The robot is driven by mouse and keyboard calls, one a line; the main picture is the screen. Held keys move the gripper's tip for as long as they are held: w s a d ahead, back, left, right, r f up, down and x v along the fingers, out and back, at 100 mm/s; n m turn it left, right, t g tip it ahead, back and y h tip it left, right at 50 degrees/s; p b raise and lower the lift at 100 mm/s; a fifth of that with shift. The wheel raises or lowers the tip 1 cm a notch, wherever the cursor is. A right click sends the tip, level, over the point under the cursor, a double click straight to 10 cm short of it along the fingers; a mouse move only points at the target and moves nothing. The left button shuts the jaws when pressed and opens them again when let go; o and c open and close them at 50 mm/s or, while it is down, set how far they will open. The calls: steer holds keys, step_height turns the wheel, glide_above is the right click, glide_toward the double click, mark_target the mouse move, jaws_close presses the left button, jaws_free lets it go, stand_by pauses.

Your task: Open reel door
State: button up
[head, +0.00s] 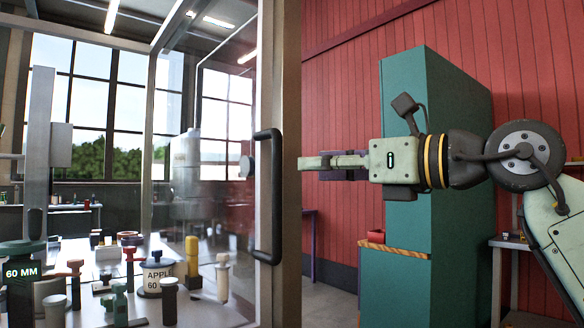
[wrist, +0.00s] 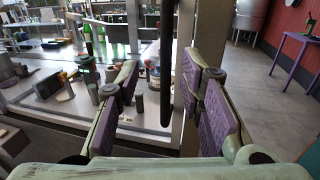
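The glass door (head: 208,140) of the machine enclosure has a pale metal frame, and a black vertical bar handle (head: 268,197) on its right edge. I cannot tell whether the door is fully shut. In the wrist view the handle (wrist: 167,65) shows upright between my two purple-padded fingers, beyond their tips. My gripper (head: 303,162) points left toward the handle in the head view, close to the frame's right side, with no contact visible. In the wrist view my gripper (wrist: 160,72) is open and empty, its fingers spread to either side of the handle.
Behind the glass, a bench (head: 215,310) holds several knobs and posts. A teal cabinet (head: 455,180) stands behind my wrist in the head view. In the wrist view, clear grey floor (wrist: 245,95) lies to the right, with a purple table (wrist: 295,55) beyond.

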mark_target(281, 168)
steer(key=shift+h, duration=0.3)
steer(key=x, duration=0.3)
steer(key=p+x, duration=0.1)
steer(key=x, duration=0.6)
steer(key=shift+w+d+p, duration=0.2)
steer(key=shift+w+p, duration=0.1)
steer(key=shift+w, duration=0.1)
steer(key=shift+c, duration=0.5)
jaws_close()
